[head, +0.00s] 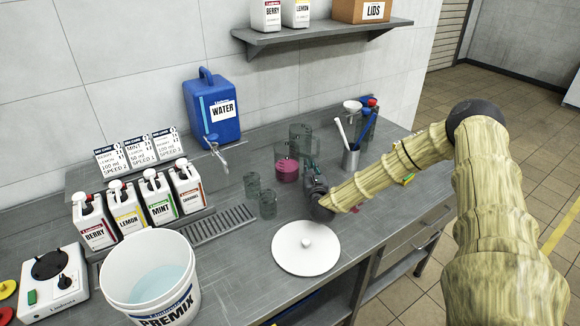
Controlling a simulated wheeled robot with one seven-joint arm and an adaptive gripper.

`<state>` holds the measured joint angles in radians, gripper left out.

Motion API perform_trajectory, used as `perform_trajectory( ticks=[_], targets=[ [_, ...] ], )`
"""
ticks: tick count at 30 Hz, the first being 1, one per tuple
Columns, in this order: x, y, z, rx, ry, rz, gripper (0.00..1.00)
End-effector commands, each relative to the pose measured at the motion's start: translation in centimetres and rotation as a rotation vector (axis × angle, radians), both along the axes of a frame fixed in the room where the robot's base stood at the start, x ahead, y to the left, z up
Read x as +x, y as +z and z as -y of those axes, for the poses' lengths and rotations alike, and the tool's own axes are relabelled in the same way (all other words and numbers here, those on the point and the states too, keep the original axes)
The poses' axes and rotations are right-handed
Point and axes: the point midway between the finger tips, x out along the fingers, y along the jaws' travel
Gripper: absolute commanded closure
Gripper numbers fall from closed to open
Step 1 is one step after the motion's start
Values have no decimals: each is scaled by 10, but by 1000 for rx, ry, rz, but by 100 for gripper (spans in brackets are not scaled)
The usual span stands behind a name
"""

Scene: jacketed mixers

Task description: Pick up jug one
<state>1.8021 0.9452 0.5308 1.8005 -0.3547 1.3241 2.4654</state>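Two clear jugs stand close together near the middle of the counter. The nearer jug (282,154) holds pink liquid. The other jug (300,133) stands just behind it, to the right, and looks empty. I see no label telling which is jug one. My gripper (308,170) is low over the counter, at the right side of the pink-filled jug and in front of the empty-looking one. It points away from the camera, and its wrist hides part of the fingers. I cannot tell whether it touches a jug or is open or shut.
Two small clear beakers (268,204) stand left of my gripper. A white round lid (306,248) lies in front. A utensil holder (351,158) stands at right, a blue water container (213,110) behind. A premix bucket (122,288) and several labelled bottles (129,214) are at left.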

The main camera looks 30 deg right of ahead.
Motion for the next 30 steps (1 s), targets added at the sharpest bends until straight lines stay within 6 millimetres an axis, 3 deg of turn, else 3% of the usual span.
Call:
perform_trajectory(
  ticks=[14,23,30],
  targets=[
    [1,5,0,1,0,3,100],
    [1,36,1,3,-1,6,100],
    [-48,39,-2,3,-1,2,100]
  ],
)
